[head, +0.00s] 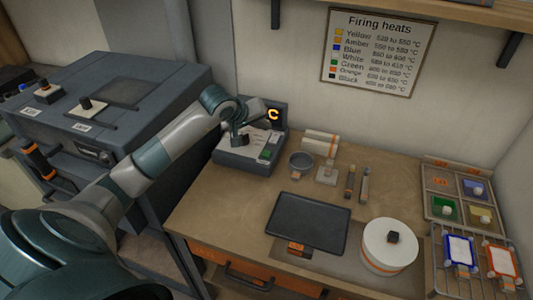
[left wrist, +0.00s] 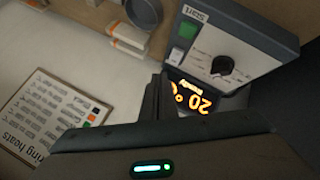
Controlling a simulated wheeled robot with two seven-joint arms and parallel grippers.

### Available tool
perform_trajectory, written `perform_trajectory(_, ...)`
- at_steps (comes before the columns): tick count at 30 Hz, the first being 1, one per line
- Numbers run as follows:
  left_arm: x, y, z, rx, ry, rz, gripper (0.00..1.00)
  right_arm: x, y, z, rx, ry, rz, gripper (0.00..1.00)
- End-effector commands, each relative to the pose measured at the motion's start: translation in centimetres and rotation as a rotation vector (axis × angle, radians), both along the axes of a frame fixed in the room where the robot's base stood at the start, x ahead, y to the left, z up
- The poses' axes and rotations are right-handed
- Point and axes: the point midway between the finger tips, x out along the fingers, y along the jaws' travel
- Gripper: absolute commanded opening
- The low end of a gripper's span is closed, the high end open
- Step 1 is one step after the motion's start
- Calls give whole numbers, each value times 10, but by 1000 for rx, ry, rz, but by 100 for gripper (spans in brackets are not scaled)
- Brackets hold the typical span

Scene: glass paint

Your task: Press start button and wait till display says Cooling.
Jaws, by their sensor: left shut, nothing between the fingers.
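The control box (head: 245,165) stands at the back left of the bench, with a light top panel and a black knob (left wrist: 222,66). The green start button (head: 265,154) is on the panel's right side; it also shows in the left wrist view (left wrist: 187,30), beside a label. The display (left wrist: 193,97) appears upside down there, with orange digits "20 °C" and a small word that looks like "Ready". In the head view my arm hides most of the display. My left gripper (left wrist: 158,100) is shut and empty, above the box near the display, apart from the button. My right gripper is not in view.
A grey kiln-like cabinet (head: 150,85) stands left of the bench. A dark tray (head: 308,222), a round white block (head: 388,250), a cup (head: 301,164) and a wire rack (head: 440,262) are on the bench. A "Firing heats" chart (head: 378,52) hangs on the wall.

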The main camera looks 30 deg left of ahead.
Motion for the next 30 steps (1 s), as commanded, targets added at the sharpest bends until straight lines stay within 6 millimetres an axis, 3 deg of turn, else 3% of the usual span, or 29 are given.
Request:
perform_trajectory(17,-1,0,-60,-3,2,1,0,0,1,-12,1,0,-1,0)
perform_trajectory(19,0,1,-70,2,0,0,0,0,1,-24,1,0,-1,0)
perform_trajectory(30,0,1,-85,1,1,0,0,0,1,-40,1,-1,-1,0)
